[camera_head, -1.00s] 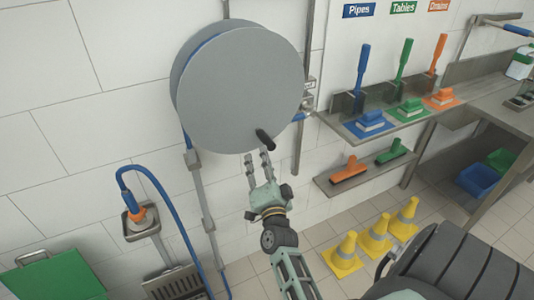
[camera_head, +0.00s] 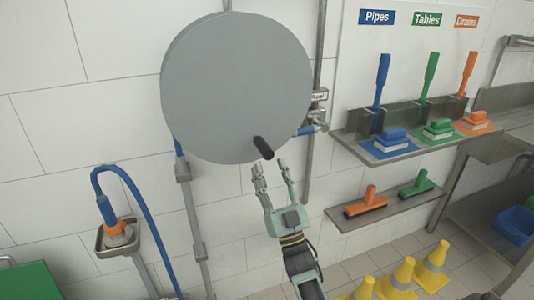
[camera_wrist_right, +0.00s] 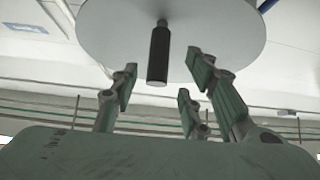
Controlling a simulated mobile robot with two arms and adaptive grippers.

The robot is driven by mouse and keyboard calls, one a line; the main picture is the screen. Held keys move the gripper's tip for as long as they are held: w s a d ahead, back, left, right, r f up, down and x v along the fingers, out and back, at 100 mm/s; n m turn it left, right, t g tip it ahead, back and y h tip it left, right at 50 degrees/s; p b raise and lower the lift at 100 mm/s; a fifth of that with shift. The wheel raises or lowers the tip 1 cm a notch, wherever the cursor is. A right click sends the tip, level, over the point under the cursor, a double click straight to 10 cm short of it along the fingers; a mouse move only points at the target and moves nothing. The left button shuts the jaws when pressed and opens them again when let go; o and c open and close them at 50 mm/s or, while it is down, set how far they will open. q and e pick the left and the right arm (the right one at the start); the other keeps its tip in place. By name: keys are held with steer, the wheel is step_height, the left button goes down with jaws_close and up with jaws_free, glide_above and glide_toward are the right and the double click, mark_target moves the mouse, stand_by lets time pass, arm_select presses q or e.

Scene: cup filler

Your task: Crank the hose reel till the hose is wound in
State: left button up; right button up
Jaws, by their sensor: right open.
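The hose reel (camera_head: 235,85) is a large grey disc on the tiled wall. Its black crank handle (camera_head: 263,147) sticks out near the lower right of the disc. The blue hose (camera_head: 150,222) hangs below the reel and loops left to a nozzle with an orange collar (camera_head: 112,218) in a wall holder. My right gripper (camera_head: 270,172) is open and empty just below the handle, apart from it. In the right wrist view the handle (camera_wrist_right: 158,55) hangs above and between the spread fingers (camera_wrist_right: 160,90), in front of the disc (camera_wrist_right: 205,25). My left gripper is not in view.
A wall shelf (camera_head: 400,150) with blue, green and orange brushes is to the right. A lower shelf (camera_head: 385,212) holds orange and green brush heads. Yellow cones (camera_head: 398,280) stand on the floor, lower right. A green box (camera_head: 30,280) is lower left.

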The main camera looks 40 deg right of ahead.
mark_target(264, 149)
steer(key=p+x, duration=0.1)
steer(key=x, duration=0.5)
steer(key=shift+w+d, duration=0.15)
steer(key=shift+w, duration=0.05)
jaws_close()
steer(key=shift+h, duration=0.3)
